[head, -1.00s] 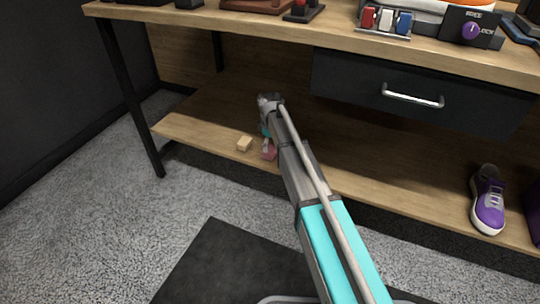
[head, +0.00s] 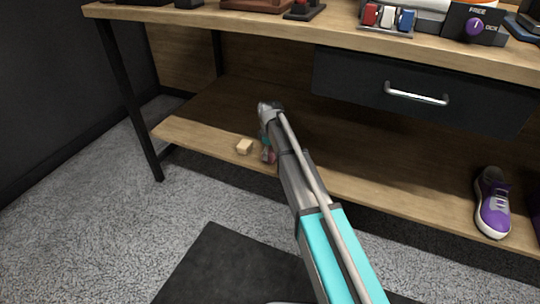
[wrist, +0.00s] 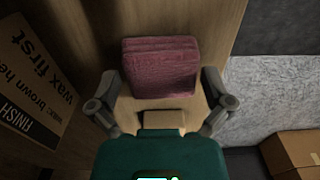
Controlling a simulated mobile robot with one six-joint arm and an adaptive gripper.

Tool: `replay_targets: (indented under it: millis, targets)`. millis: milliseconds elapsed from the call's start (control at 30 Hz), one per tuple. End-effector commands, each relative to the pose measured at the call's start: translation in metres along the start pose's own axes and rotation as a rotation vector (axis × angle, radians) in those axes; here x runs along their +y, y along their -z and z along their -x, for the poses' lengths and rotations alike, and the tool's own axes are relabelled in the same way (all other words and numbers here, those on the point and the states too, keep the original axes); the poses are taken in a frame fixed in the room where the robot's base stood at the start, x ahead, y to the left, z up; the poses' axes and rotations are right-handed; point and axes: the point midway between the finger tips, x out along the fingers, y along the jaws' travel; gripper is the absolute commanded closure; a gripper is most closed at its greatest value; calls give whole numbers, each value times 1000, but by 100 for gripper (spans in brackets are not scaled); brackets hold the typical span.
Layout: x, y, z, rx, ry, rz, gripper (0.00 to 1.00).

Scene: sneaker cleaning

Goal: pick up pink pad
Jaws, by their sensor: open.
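The pink pad (wrist: 160,67) lies on the wooden shelf, its ridged top showing in the wrist view. In the head view only a small pink part (head: 271,157) shows beside my gripper (head: 266,150), with the arm covering the rest. In the wrist view my gripper (wrist: 160,82) is open and points down at the shelf, one finger toward each side of the pad. The fingers appear near the pad's lower corners, and nothing is held. I cannot tell whether they touch it.
A printed card or box (wrist: 30,85) is at the wrist view's left. The shelf's front edge is close by. A purple sneaker (head: 492,205) stands at the right. The tabletop (head: 200,22) and drawer (head: 400,95) overhang the shelf.

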Motion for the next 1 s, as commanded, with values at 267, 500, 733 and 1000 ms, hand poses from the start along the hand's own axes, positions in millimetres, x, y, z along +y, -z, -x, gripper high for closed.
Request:
replay_targets:
  millis: [267, 500, 733, 1000]
  targets:
    - [0, 0, 0, 0, 0, 0, 44]
    - [0, 0, 0, 0, 0, 0, 45]
    - [0, -1, 5, 0, 0, -1, 45]
    - [1, -1, 22, 0, 0, -1, 45]
